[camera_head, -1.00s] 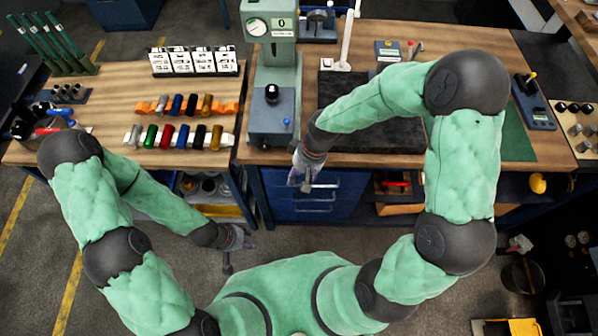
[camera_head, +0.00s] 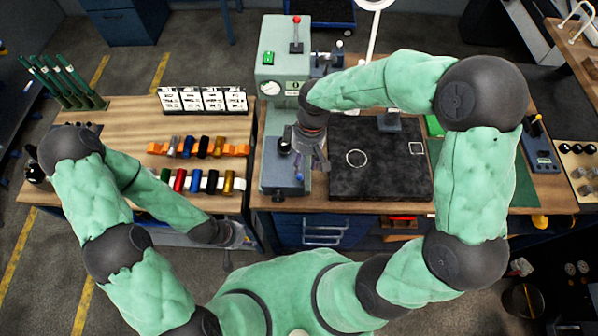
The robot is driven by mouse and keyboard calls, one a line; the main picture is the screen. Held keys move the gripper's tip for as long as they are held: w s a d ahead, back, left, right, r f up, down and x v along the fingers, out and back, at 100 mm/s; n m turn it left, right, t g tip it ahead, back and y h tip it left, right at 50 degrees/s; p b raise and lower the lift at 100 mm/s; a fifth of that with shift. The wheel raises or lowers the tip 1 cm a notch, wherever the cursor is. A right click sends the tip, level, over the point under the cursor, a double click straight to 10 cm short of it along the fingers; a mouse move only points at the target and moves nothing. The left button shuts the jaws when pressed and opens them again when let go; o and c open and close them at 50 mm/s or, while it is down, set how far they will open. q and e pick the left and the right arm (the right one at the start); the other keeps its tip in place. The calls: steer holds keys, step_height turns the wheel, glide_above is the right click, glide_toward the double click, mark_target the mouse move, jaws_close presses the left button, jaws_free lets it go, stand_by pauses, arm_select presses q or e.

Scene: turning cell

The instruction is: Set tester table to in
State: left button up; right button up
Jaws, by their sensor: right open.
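The tester (camera_head: 284,68) is a grey-green column with a dial, a small display, a green button and a red-knobbed lever on top. The right wrist hides part of the column. My left gripper (camera_head: 238,238) is low in front of the left bench; its fingers are unclear.
A black mat (camera_head: 380,180) with a white circle and square lies right of the tester. A blue control box (camera_head: 541,150) is at the far right.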

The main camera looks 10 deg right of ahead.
mark_target(300, 175)
steer(key=f, duration=0.2)
steer(key=a+f, duration=0.1)
steer(key=f, duration=0.5)
steer(key=shift+s+a+f, duration=0.15)
steer(key=shift+s, duration=0.1)
steer(key=shift+c, duration=0.3)
jaws_close()
